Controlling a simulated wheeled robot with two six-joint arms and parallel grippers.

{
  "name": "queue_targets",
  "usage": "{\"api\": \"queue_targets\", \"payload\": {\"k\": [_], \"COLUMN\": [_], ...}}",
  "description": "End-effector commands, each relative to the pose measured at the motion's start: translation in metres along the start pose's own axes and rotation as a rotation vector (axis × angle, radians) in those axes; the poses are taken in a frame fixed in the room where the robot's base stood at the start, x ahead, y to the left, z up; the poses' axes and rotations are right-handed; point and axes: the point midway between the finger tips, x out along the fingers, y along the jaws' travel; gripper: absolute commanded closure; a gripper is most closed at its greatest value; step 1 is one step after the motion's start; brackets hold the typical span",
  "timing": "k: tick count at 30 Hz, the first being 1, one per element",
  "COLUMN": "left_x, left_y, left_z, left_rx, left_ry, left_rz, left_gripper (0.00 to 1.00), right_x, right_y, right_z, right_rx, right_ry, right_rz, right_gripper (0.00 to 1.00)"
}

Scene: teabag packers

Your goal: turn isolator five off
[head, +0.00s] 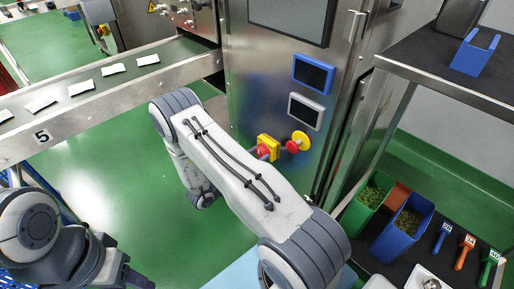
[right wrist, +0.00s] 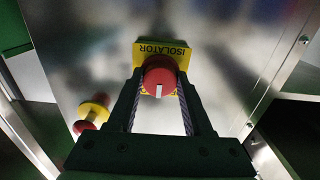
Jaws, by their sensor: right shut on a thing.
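The isolator's red knob (right wrist: 159,76) sits on a yellow plate (right wrist: 178,54) marked ISOLATOR, upside down in the right wrist view. A white mark on the knob runs roughly at right angles to the lettering. My right gripper (right wrist: 160,90) has a finger on each side of the knob and is shut on it. In the head view the yellow plate (head: 266,143) and red knob (head: 263,150) show on the steel cabinet, partly behind my right arm, which hides the gripper. What seems to be my left gripper (head: 130,274) is at the lower left, its fingers unclear.
A red and yellow mushroom button (head: 298,142) is beside the isolator. The conveyor (head: 110,90) marked 5 carries several white packets. Shelves with blue and green bins (head: 402,236) and coloured scoops stand at the right. Green floor (head: 110,180) is clear below the conveyor.

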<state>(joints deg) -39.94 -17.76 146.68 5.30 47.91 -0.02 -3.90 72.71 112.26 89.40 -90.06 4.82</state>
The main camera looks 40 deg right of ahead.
Motion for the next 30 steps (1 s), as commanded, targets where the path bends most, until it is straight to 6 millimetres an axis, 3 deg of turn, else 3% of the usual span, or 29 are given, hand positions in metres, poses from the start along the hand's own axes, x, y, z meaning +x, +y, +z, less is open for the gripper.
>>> {"api": "queue_targets", "payload": {"k": [1, 12, 30], "left_x": [-0.010, -0.039, -0.059], "left_y": [0.001, 0.003, 0.004], "left_z": [-0.001, -0.002, -0.003], "left_rx": [0.000, 0.000, 0.000], "left_ry": [0.000, 0.000, 0.000], "left_rz": [0.000, 0.000, 0.000], "left_gripper": [0.50, 0.50, 0.50], "right_x": [0.000, -0.001, -0.001], "right_y": [0.001, 0.002, 0.003], "right_z": [-0.004, -0.002, 0.000], "right_rx": [-0.047, -0.395, -0.763], "right_ry": [-0.002, -0.002, -0.002], "right_rz": [0.001, 0.000, 0.000], "right_gripper": [1.00, 1.00, 1.00]}}
